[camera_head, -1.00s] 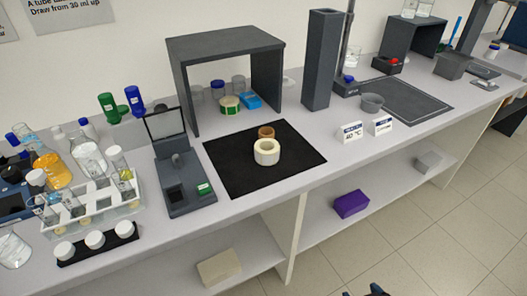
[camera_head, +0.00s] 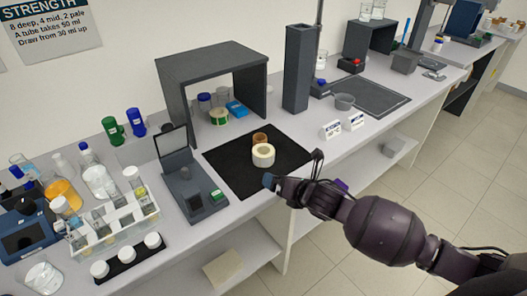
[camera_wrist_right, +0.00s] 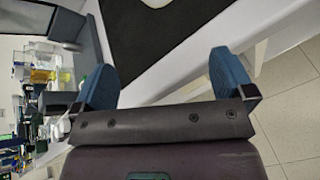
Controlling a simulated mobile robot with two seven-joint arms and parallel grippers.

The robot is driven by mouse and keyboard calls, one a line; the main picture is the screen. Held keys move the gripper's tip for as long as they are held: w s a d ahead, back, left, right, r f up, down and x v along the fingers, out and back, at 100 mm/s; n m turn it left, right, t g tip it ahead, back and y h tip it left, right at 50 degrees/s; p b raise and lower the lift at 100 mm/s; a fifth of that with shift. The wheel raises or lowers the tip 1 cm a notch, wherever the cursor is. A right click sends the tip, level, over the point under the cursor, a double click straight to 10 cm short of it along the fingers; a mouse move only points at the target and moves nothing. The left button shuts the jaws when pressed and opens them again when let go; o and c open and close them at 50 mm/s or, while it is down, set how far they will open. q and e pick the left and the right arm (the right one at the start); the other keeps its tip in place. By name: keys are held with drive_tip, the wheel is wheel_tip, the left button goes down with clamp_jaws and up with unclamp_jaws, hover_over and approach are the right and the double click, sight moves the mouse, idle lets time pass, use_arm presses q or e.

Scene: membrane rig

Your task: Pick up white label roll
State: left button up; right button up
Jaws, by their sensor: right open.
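The white label roll (camera_head: 263,155) lies on a black mat (camera_head: 236,178) on the bench, in front of a brown roll (camera_head: 260,139) in the head view. In the right wrist view only an edge of a white round thing, probably the label roll (camera_wrist_right: 158,2), shows at the top. My right gripper (camera_head: 292,168) is beside the mat's front right corner, to the right of and nearer than the label roll, and apart from it. In the right wrist view my right gripper (camera_wrist_right: 165,80) has its blue fingers wide apart with nothing between them. My left gripper is not in view.
A dark grey shelf frame (camera_head: 212,62) stands behind the mat, with a green-and-white roll (camera_head: 219,116) under it. A dark device (camera_head: 190,190) with a raised lid stands left of the mat. Small white signs (camera_head: 331,130) and a tall dark column (camera_head: 298,68) stand to the right.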

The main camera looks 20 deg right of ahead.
sight(269, 155)
drive_tip(key=w+r+n, duration=0.1)
drive_tip(key=n, duration=0.1)
drive_tip(key=w+d+n, duration=0.1)
drive_tip(key=w+r+n, duration=0.1)
drive_tip(key=w+n, duration=0.1)
drive_tip(key=shift+w+d+r+n+t, duration=0.1)
drive_tip(key=shift+d+r+n+t, duration=0.2)
drive_tip(key=shift+r, duration=0.05)
drive_tip(key=shift+w+r+n+y, duration=0.15)
drive_tip(key=shift+w+n+y, duration=0.15)
drive_tip(key=shift+w+n, duration=0.25)
drive_tip(key=shift+x, duration=5.2)
drive_tip(key=shift+d, duration=0.1)
drive_tip(key=c, duration=0.9)
